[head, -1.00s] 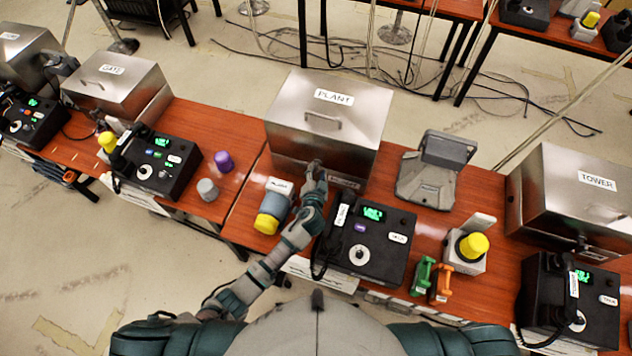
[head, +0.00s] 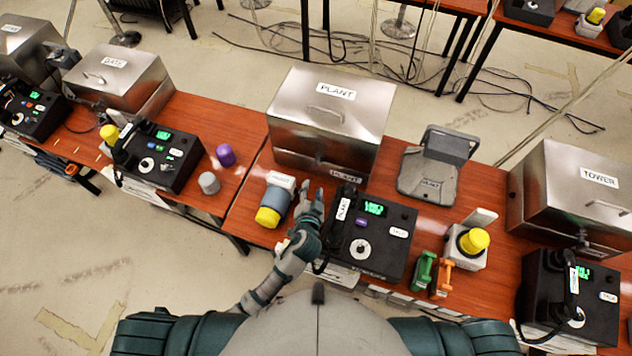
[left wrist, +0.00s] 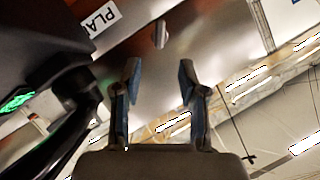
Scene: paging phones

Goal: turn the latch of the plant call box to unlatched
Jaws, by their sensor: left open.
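The plant call box (head: 290,140) is a silver metal box with a PLANT label on its lid, and the lid is down. Its latch (head: 318,158) is a small piece on the front face, above and left of the lower PLANT plate. The latch also shows in the left wrist view (left wrist: 160,33), ahead of the fingers and apart from them. Whether it is latched I cannot tell. My left gripper (head: 311,193) is open and empty, in front of the box, between the grey-and-yellow cylinder and the plant phone. It shows open in the left wrist view too (left wrist: 160,85). My right gripper is not in view.
The black plant phone (head: 385,262) stands just right of my left gripper. The grey-and-yellow cylinder (head: 283,187) lies close on its left. A grey tablet stand (head: 428,190) and the tower call box (head: 540,205) are further right.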

